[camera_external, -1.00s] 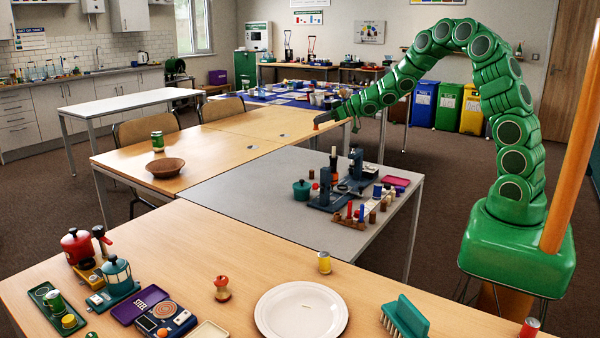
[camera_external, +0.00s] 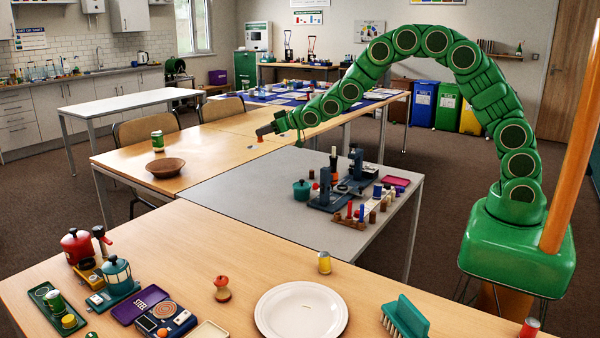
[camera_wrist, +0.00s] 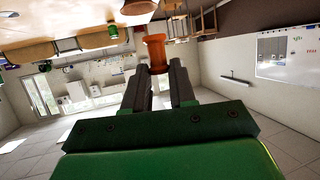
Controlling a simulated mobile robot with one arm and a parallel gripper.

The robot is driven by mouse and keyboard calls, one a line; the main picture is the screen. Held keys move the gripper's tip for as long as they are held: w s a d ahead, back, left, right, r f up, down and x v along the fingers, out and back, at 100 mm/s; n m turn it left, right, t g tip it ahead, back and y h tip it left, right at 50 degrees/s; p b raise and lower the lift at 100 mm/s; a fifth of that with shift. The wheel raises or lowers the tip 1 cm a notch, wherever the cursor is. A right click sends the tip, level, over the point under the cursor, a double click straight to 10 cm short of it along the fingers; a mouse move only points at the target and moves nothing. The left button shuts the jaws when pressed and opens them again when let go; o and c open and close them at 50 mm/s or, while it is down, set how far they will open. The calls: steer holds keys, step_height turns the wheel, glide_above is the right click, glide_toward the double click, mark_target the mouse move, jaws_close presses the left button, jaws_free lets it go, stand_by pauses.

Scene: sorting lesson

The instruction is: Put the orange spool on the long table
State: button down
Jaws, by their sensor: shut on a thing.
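The orange spool (camera_wrist: 156,52) is between the two dark fingers of my gripper (camera_wrist: 158,78) in the wrist view, at their tips. My gripper is shut on it. In the external view my gripper (camera_external: 264,131) is above the far wooden table (camera_external: 210,150), near its right side. Only a small bit of the spool (camera_external: 259,138) shows there. The spool looks held above the tabletop, but the exact gap is hard to tell. I cannot tell from the pictures which table is the long one.
A brown bowl (camera_external: 165,168) and a green can (camera_external: 157,140) stand on the far wooden table. A grey table (camera_external: 235,190) with several workshop items adjoins it. The near wooden table (camera_external: 180,240) holds a white plate (camera_external: 301,335) and many items. Bare wood lies left of my gripper.

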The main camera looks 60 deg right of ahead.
steer(key=a+f, duration=0.2)
steer(key=a, duration=0.2)
steer(key=s+d+f+m+h, duration=0.1)
steer(key=s+d+f, duration=0.1)
steer(key=s+d, duration=0.3)
steer(key=s+d+f+m+h, duration=0.1)
steer(key=s+d, duration=0.4)
steer(key=d, duration=0.6)
steer(key=shift+s+d+f+m+h, duration=0.3)
steer(key=shift+d+f+m+h, duration=0.15)
steer(key=shift+h, duration=0.35)
steer(key=shift+r, duration=0.1)
steer(key=shift+s+d+r+n+y, duration=1.3)
steer(key=shift+d+r+n+y, duration=0.65)
steer(key=shift+r, duration=2.85)
steer(key=s+f+n+g+y, duration=0.2)
steer(key=s+n+g+y, duration=0.1)
steer(key=s, duration=0.8)
steer(key=s+f+n+g+y, duration=0.2)
steer(key=s+f+n+y, duration=0.15)
steer(key=s, duration=0.75)
step_height(320, 180, down, 12)
steer(key=shift+s+a+f+y, duration=0.15)
steer(key=shift+s+a+y, duration=0.15)
steer(key=shift+s, duration=0.05)
